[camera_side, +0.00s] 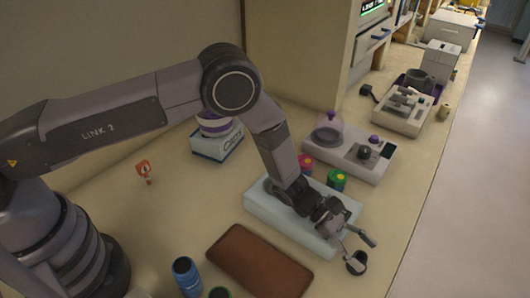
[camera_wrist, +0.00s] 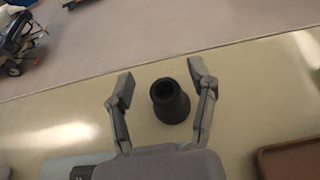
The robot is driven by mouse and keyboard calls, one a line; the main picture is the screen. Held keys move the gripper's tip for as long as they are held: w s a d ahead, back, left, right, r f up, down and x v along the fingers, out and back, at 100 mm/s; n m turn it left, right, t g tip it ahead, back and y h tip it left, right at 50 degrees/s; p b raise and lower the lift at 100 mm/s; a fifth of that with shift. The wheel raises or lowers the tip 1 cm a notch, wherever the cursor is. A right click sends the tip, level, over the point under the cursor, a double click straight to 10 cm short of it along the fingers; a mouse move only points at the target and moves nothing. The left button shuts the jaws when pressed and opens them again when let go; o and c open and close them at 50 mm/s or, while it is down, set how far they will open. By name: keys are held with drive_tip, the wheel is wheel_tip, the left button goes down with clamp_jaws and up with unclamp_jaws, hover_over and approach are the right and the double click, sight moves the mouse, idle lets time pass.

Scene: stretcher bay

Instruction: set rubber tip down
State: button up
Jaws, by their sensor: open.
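The rubber tip (camera_wrist: 171,104) is a black, tapered piece with a round hollow end facing the wrist camera. It shows in the wrist view between the two fingers of my gripper (camera_wrist: 157,88), with a gap on each side. The tip seems to rest on the pale counter, but its contact is hard to see. In the side view the dark tip (camera_side: 357,264) is near the counter's front edge, partly hidden by a finger. My gripper (camera_side: 360,242) is open there, reaching past the pale blue-white block (camera_side: 268,211).
A brown, flat leather-like pad (camera_side: 260,262) lies left of my gripper in the side view. A blue can (camera_side: 187,277) stands beside it. Green (camera_side: 337,179) and pink (camera_side: 305,164) containers and a white device (camera_side: 347,155) are behind. The counter edge drops to the floor.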

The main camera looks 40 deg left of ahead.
drive_tip(key=v, duration=1.1)
drive_tip(key=shift+a+r, duration=0.2)
drive_tip(key=shift+r, duration=0.3)
drive_tip(key=shift+a+r, duration=0.25)
drive_tip(key=shift+r, duration=0.05)
drive_tip(key=s+a+r+m+g+y, duration=0.1)
drive_tip(key=s+a+r+m, duration=0.2)
drive_tip(key=r, duration=0.4)
drive_tip(key=s+a+r+m+y, duration=0.15)
drive_tip(key=a+r+m, duration=0.25)
drive_tip(key=r, duration=0.4)
drive_tip(key=s+a+r+m+g+y, duration=0.1)
drive_tip(key=s+a+r+m, duration=0.25)
drive_tip(key=r, duration=0.35)
drive_tip(key=s+a+r+m+t+y, duration=0.3)
drive_tip(key=s+a, duration=0.5)
drive_tip(key=a, duration=0.3)
drive_tip(key=s+a+r+m+t+y, duration=0.4)
drive_tip(key=s+a+y, duration=0.3)
drive_tip(key=a, duration=0.4)
drive_tip(key=shift+s+r+t, duration=0.3)
drive_tip(key=shift+s+r, duration=0.1)
drive_tip(key=shift+r, duration=0.5)
